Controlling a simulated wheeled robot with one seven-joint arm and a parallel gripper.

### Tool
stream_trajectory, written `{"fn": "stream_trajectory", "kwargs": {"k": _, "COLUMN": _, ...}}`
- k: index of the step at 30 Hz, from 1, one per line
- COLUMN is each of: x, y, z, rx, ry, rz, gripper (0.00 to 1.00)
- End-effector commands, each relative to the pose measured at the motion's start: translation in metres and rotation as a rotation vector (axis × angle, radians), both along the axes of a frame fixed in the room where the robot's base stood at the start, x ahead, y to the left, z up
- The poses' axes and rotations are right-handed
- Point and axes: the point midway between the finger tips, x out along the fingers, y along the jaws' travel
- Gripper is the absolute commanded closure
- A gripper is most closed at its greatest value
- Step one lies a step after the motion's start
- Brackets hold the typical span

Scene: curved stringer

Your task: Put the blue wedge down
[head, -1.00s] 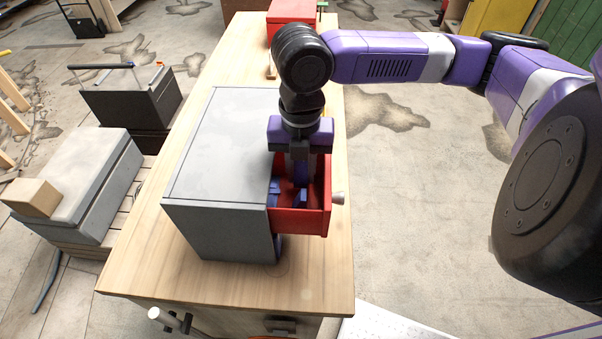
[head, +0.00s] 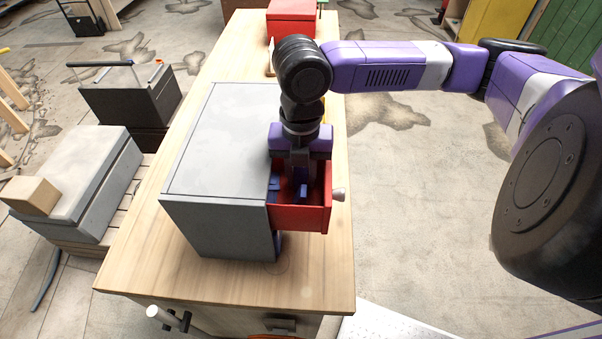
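My gripper (head: 299,181) points straight down into the open red drawer (head: 301,219) of the grey cabinet (head: 222,137). Its fingers are mostly hidden by the hand above them, so I cannot tell whether they are open or shut. A small blue piece (head: 302,191) shows right at the fingertips, inside the drawer; it may be the blue wedge, but its shape is unclear. Another blue piece (head: 275,190) shows beside it, near the cabinet side of the drawer. I cannot tell whether the fingers touch either piece.
The cabinet stands on a wooden bench (head: 318,275). The drawer's walls surround the gripper closely, and its pale knob (head: 339,194) sticks out to the right. A red box (head: 291,22) stands at the bench's far end. The bench's near end is clear.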

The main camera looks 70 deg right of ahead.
Motion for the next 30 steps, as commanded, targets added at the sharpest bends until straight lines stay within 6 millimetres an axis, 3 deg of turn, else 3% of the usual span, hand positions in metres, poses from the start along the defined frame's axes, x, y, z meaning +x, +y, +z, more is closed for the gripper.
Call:
{"fn": "stream_trajectory", "kwargs": {"k": 2, "x": 0.000, "y": 0.000, "z": 0.000, "rx": 0.000, "ry": 0.000, "rz": 0.000, "gripper": 0.54}}
{"fn": "stream_trajectory", "kwargs": {"k": 11, "x": 0.000, "y": 0.000, "z": 0.001, "rx": 0.000, "ry": 0.000, "rz": 0.000, "gripper": 0.54}}
{"fn": "stream_trajectory", "kwargs": {"k": 16, "x": 0.000, "y": 0.000, "z": 0.011, "rx": -0.001, "ry": 0.000, "rz": 0.000, "gripper": 0.54}}
{"fn": "stream_trajectory", "kwargs": {"k": 20, "x": 0.001, "y": 0.000, "z": 0.028, "rx": -0.002, "ry": -0.004, "rz": 0.000, "gripper": 0.54}}
{"fn": "stream_trajectory", "kwargs": {"k": 30, "x": 0.001, "y": 0.000, "z": 0.100, "rx": -0.002, "ry": -0.003, "rz": 0.001, "gripper": 0.54}}
